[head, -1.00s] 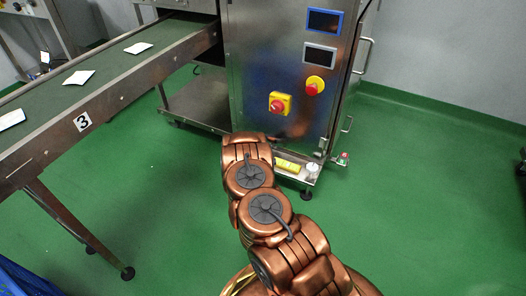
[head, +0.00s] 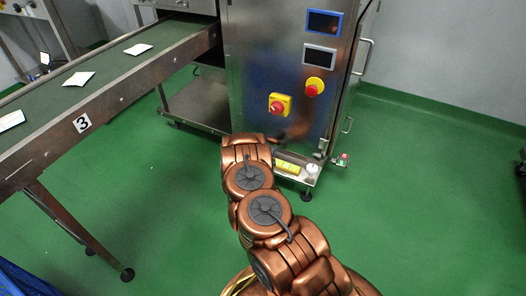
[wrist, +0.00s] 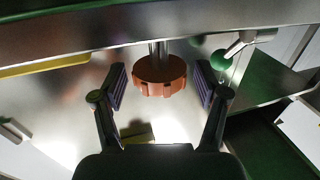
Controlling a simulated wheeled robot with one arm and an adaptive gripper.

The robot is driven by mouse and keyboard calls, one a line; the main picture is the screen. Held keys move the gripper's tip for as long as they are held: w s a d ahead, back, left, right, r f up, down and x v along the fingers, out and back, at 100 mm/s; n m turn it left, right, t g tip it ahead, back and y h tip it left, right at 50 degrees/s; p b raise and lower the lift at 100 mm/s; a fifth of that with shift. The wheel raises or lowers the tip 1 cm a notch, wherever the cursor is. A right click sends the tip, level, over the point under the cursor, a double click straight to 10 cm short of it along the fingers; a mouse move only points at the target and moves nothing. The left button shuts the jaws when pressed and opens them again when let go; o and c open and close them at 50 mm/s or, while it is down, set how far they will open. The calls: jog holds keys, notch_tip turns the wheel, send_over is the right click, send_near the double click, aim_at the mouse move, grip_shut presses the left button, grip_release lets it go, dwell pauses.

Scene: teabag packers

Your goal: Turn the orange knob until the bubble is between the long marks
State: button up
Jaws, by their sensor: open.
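The orange knob (wrist: 160,75) hangs on a short metal shaft in the upper middle of the wrist view. My gripper (wrist: 160,88) is open, with one finger on each side of the knob and a visible gap on both sides. In the head view the knob and my fingers are hidden by my arm. A yellow level (head: 287,168) lies on the low ledge at the foot of the steel machine, just beyond my arm. Its bubble and marks are too small to read.
The steel machine (head: 265,60) stands ahead, with a red-and-yellow switch (head: 279,104) and a red round button (head: 314,87). A conveyor (head: 110,75) with white packets runs at left. A green ball (wrist: 221,60) is near the right finger. Green floor is clear at right.

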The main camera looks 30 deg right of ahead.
jog(key=v, duration=1.1)
jog(key=shift+s+a, duration=0.2)
jog(key=shift+r, duration=0.1)
